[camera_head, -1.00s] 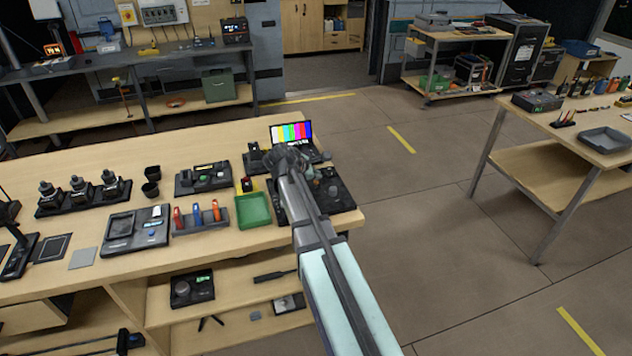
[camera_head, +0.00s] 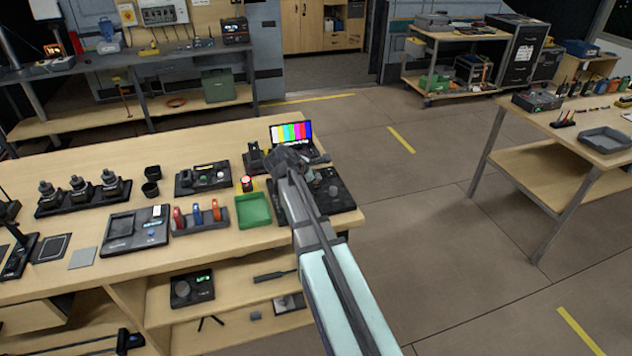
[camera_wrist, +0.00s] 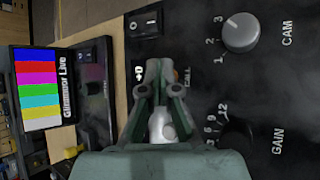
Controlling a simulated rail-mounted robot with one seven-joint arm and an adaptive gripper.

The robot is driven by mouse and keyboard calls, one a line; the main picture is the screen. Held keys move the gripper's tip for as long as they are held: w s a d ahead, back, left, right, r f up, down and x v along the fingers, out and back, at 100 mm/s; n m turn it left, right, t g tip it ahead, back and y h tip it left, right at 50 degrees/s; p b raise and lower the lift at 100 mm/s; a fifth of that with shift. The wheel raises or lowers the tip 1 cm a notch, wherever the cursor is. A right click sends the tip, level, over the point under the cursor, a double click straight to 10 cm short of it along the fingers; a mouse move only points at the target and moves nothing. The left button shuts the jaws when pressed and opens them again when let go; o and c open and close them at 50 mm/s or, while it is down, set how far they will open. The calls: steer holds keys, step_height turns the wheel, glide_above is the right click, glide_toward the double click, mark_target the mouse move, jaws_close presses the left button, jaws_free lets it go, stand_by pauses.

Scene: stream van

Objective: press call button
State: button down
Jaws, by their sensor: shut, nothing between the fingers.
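The black control panel (camera_head: 336,200) lies at the right end of the wooden bench and fills much of the wrist view (camera_wrist: 262,85). The call button (camera_wrist: 176,73) shows as a small orange edge beside the partly covered "CALL" label. The rest of it is hidden by my fingers. My gripper (camera_wrist: 160,72) is shut and empty, with its tips over the button. Whether they touch it cannot be told. In the head view my gripper (camera_head: 288,160) is over the panel's left side, its tips hidden.
CAM (camera_wrist: 240,33) and GAIN (camera_wrist: 236,138) knobs and a rocker switch (camera_wrist: 144,23) are close to the fingers. A colour-bar screen (camera_head: 291,133) stands behind.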

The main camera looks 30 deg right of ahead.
mark_target(315, 183)
steer(key=shift+r, duration=0.1)
steer(key=shift+r+p, duration=0.75)
steer(key=shift+r+p, duration=1.85)
steer(key=shift+r, duration=0.7)
